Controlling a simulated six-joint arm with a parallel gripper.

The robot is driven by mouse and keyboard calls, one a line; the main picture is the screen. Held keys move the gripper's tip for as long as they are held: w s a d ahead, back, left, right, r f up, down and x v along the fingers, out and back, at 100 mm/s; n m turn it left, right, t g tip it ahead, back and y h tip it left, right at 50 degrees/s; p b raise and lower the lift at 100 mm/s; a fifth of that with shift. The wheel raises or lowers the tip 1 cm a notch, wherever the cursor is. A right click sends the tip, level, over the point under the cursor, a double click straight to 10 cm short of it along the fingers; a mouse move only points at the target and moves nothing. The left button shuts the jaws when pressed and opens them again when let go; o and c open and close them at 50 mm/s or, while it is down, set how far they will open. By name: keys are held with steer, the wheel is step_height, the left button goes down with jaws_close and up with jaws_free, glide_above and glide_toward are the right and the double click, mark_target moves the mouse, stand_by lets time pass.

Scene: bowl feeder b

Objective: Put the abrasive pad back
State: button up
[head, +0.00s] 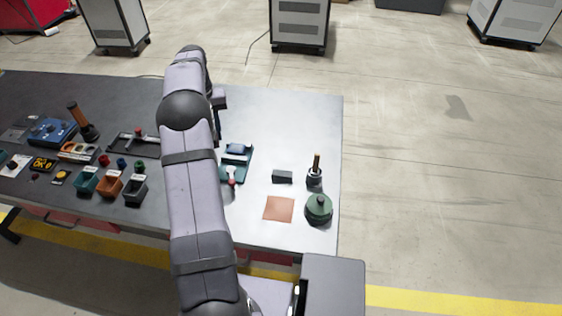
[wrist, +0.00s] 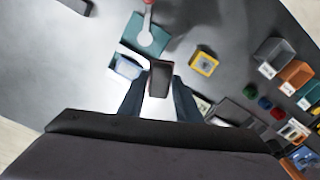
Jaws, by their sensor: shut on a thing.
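My gripper (wrist: 160,88) is shut on a small dark grey-brown block, which I take to be the abrasive pad (wrist: 160,76). The pad sits between the two fingertips. In the head view my arm hides the fingertips and the pad. In the wrist view a teal fixture (wrist: 153,28) with a grey red-knobbed lever and a blue block (wrist: 127,67) lies beyond and left of the pad. The fixture also shows in the head view (head: 246,172). A flat reddish-brown square (head: 279,209) lies bare on the table's front right part.
A dark block (head: 282,176), a wooden-handled brush-like tool (head: 315,173) and a green lidded pot (head: 319,208) stand around the square. Small bins (head: 109,184), a black tray (head: 124,146) and a yellow-framed part (wrist: 204,60) lie on the other side. The back right of the table (head: 300,125) is clear.

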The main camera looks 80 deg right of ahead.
steer(key=s+d+f+m+b, duration=0.1)
steer(key=s+d+m, duration=0.15)
steer(key=s, duration=0.85)
steer(key=s+d+m+b, duration=0.15)
steer(key=s+d, duration=0.25)
steer(key=s, duration=0.7)
steer(key=shift+m, duration=0.3)
steer(key=shift+d+f+p, duration=0.2)
steer(key=shift+f+p, duration=1.15)
steer(key=shift+f, duration=3.75)
steer(key=shift+f, duration=0.15)
steer(key=o, duration=1)
step_height(320, 180, up, 12)
steer(key=b, duration=0.2)
